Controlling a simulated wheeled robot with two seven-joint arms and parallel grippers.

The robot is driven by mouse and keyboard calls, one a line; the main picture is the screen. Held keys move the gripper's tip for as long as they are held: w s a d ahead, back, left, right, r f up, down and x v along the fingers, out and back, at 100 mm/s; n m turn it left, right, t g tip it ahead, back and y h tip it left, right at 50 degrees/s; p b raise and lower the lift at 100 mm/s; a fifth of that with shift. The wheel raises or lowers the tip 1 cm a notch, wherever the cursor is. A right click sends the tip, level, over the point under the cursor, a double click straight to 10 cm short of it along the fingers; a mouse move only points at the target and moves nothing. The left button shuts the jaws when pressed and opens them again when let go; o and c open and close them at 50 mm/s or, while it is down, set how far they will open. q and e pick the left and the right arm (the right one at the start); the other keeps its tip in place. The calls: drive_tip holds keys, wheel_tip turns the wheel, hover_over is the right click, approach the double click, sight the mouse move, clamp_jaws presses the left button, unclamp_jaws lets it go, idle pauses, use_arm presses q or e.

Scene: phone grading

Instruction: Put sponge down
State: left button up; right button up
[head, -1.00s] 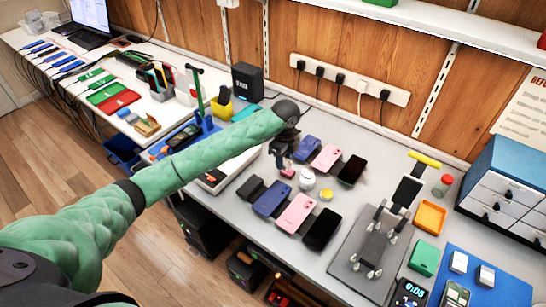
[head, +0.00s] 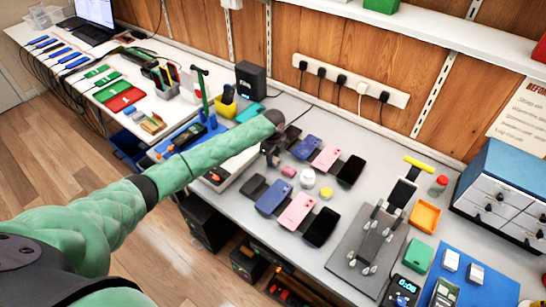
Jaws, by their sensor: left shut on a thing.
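My left gripper (head: 271,157) hangs over the grey bench, at the left of the rows of phones. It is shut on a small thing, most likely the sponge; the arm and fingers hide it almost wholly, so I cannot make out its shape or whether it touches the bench. A small pink block (head: 289,171) lies on the bench just right of the gripper, apart from it. My right gripper is not in view.
Blue phones (head: 271,196), pink phones (head: 297,211) and black phones (head: 320,227) lie close by.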

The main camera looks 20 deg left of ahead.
use_arm(q)
drive_tip(key=shift+f, duration=0.45)
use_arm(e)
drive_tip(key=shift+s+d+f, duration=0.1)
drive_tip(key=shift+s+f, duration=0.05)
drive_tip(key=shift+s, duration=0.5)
use_arm(q)
drive_tip(key=shift+f, duration=0.15)
drive_tip(key=o, duration=1)
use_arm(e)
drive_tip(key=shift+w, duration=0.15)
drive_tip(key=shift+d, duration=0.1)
